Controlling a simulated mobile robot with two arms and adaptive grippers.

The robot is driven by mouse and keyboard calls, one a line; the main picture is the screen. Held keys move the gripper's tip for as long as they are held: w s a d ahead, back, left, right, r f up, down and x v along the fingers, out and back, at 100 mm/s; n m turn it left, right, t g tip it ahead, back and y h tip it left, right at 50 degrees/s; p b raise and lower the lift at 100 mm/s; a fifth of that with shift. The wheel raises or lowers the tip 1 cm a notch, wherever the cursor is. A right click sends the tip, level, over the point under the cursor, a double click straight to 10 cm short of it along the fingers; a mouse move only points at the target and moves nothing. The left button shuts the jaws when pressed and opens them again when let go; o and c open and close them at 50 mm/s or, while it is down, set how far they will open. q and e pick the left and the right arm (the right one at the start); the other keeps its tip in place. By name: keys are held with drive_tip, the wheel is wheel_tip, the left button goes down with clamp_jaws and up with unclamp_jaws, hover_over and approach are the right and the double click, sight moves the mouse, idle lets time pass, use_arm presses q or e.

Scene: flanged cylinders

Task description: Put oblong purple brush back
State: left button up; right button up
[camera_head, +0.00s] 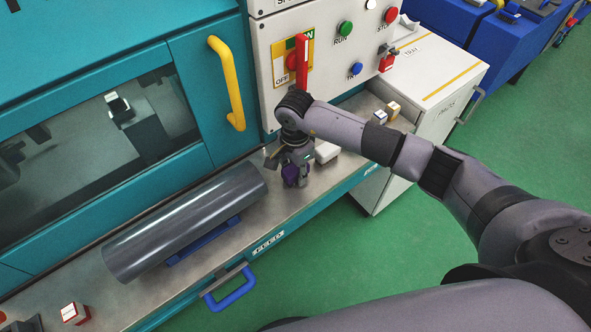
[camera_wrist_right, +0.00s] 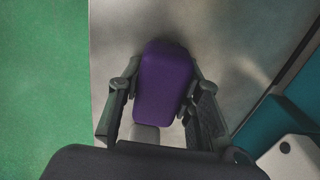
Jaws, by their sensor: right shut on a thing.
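The purple brush (camera_wrist_right: 165,82) is an oblong block with rounded edges. In the right wrist view it sits between the two fingers of my right gripper (camera_wrist_right: 160,105), which is shut on it. In the head view my right gripper (camera_head: 296,178) points down over the metal ledge, right of the grey cylinder, and a bit of the purple brush (camera_head: 291,171) shows at its fingers. I cannot tell whether the brush touches the ledge. My left gripper does not show clearly in either view.
The large grey cylinder (camera_head: 190,220) lies on a blue support (camera_head: 203,241) on the ledge. A white block (camera_head: 326,152) is just right of my gripper. The control panel (camera_head: 272,50) with a red handle (camera_head: 302,60) rises behind. Small cubes (camera_head: 393,109) sit farther right.

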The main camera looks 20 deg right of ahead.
drive_tip(key=shift+f, duration=0.2)
drive_tip(key=o, duration=1.1)
drive_tip(key=shift+r, duration=0.4)
wheel_tip(320, 180, up, 11)
drive_tip(key=b, duration=0.2)
drive_tip(key=shift+f+b, duration=0.15)
drive_tip(key=shift+b, duration=0.25)
drive_tip(key=shift+r, duration=0.5)
drive_tip(key=shift+f, duration=0.1)
